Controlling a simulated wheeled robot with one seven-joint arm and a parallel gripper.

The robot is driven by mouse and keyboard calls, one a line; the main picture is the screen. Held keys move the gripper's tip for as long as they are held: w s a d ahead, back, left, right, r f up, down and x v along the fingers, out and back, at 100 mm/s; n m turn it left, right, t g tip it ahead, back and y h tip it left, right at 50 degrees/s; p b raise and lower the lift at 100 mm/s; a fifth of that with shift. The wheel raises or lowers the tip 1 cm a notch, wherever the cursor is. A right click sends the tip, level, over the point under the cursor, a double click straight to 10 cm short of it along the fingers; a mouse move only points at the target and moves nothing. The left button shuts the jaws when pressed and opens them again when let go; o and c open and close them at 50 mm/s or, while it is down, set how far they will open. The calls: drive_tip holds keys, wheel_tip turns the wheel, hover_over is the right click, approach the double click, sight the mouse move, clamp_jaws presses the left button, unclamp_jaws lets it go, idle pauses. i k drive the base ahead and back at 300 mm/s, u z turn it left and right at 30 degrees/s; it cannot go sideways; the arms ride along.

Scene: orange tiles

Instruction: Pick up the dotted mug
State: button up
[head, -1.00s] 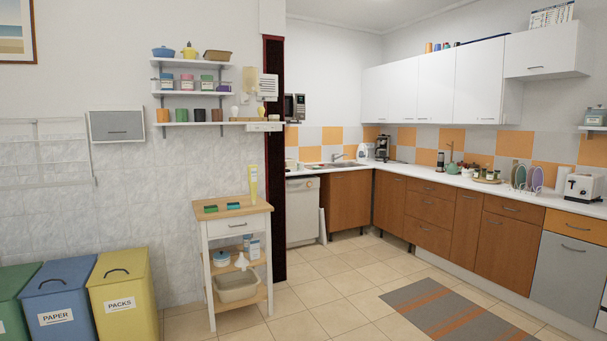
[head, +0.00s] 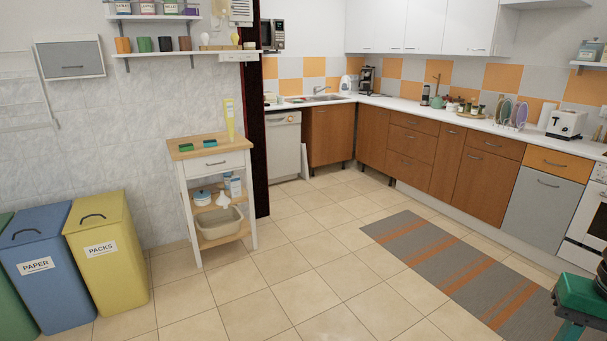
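I cannot pick out a mug with dots in this view. Several small plain-looking mugs stand in a row on the lower wall shelf at the upper left: an orange one (head: 123,45), a green one (head: 144,44), a dark one (head: 165,43) and a brown one (head: 185,43). They are too small to show any pattern. Small items at the counter's left end, by the sink, are also too small to tell. My gripper is not in view.
A wooden-topped trolley (head: 208,148) stands against the left wall, beside yellow (head: 106,245) and blue (head: 46,262) bins. The counter (head: 400,107) runs along the back and right. A green object (head: 582,296) is cut off at lower right. The tiled floor (head: 290,265) is open.

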sight(281, 101)
drive_tip(key=z, duration=0.15)
drive_tip(key=i, duration=5.55)
drive_tip(key=u, duration=0.6)
drive_tip(key=i, duration=1.25)
drive_tip(key=u, duration=0.35)
drive_tip(key=i, duration=1.65)
drive_tip(key=u, duration=0.25)
